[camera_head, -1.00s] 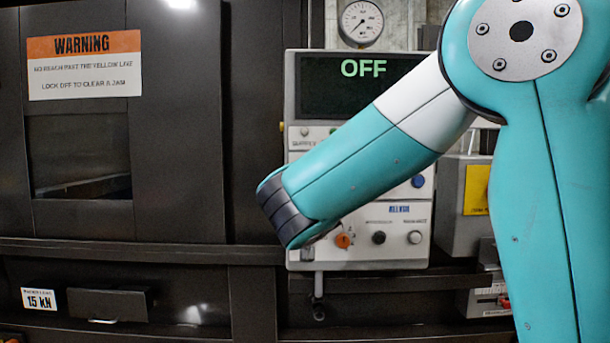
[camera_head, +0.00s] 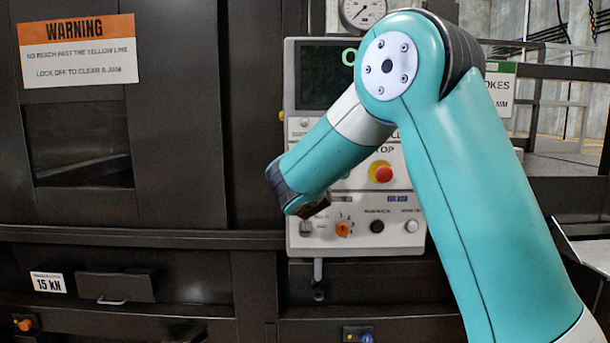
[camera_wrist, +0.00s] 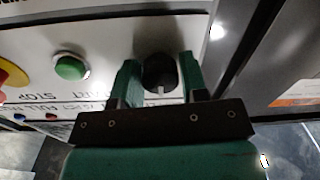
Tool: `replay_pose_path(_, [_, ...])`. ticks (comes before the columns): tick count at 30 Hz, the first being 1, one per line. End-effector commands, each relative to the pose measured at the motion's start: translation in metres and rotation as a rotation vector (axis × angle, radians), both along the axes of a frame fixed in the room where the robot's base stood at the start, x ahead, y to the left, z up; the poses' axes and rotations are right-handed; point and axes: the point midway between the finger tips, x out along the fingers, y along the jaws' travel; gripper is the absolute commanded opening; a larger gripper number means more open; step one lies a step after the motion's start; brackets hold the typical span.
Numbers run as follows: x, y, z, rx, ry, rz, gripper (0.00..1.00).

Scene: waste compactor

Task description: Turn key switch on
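In the wrist view, the key switch (camera_wrist: 158,72) is a dark round part on the pale panel with a small pale upright piece at its lower edge. My gripper (camera_wrist: 159,78) has its two green fingers apart, one on each side of the switch. Whether they touch it, I cannot tell. In the head view my arm hides the key switch and my fingertips. The control panel's display (camera_head: 322,78) is partly covered by my arm, with only a piece of green lettering showing.
A green button (camera_wrist: 71,66) sits beside the switch. The red stop button on yellow (camera_head: 381,172) is right of my forearm. Below are an orange selector (camera_head: 343,229), a black knob (camera_head: 377,227) and a white button (camera_head: 411,226). A pressure gauge (camera_head: 364,12) is above.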

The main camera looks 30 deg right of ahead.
Motion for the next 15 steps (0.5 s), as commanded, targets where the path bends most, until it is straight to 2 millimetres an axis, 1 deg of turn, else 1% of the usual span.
replay_pose_path(1, [0.0,0.0002,0.0001,0.0,0.0,0.0,0.29])
replay_pose_path(2, [-0.0001,0.0002,0.0001,0.0,0.0,0.0,0.22])
replay_pose_path(3, [-0.0001,0.0002,0.0001,0.0,0.0,0.0,0.13])
replay_pose_path(11, [-0.0002,0.0003,-0.0017,0.012,-0.01,0.0,0.12])
replay_pose_path(15, [-0.0003,0.0002,-0.0046,0.049,-0.036,0.001,0.12])
